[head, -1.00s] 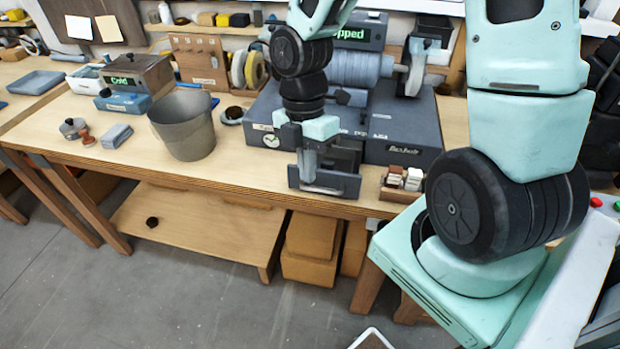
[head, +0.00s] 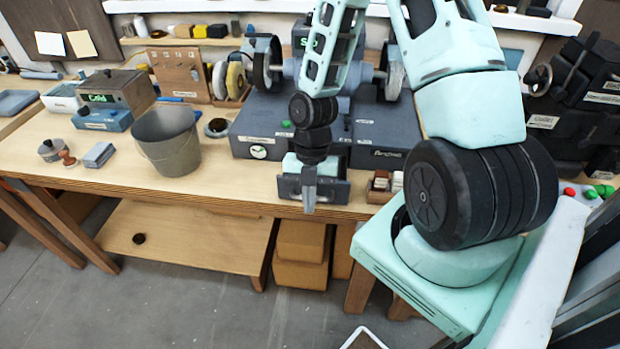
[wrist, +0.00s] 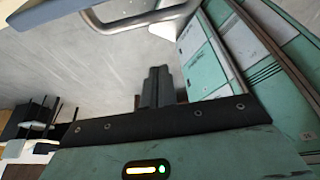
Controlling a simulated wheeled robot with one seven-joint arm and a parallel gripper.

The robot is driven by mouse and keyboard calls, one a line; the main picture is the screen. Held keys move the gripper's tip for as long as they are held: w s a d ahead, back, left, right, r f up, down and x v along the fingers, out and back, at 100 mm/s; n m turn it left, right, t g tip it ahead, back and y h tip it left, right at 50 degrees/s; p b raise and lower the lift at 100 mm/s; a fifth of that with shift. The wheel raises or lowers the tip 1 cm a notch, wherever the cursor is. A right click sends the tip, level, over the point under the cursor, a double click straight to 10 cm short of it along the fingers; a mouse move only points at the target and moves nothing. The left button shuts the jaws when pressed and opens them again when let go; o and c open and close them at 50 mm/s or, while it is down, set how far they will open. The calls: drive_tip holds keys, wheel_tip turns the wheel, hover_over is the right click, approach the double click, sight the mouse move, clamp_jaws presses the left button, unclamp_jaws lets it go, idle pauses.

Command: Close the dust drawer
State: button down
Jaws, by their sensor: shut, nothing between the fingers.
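In the wrist view the closed fingers (wrist: 155,88) show against the floor, and I cannot make out the drawer there.
A grey bucket (head: 168,142) stands on the table to the left. A small box of blocks (head: 382,186) sits just right of the drawer. Grinding wheels (head: 264,64) rise above the base. Cardboard boxes (head: 300,257) are under the table. Open floor lies in front.

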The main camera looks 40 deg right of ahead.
drive_tip(key=shift+w+d+f+p, duration=0.5)
drive_tip(key=shift+w+d+f, duration=0.05)
drive_tip(key=shift+d, duration=0.15)
drive_tip(key=shift+w+d+f+p, duration=0.5)
drive_tip(key=shift+w+d, duration=0.05)
drive_tip(key=shift+d, duration=0.1)
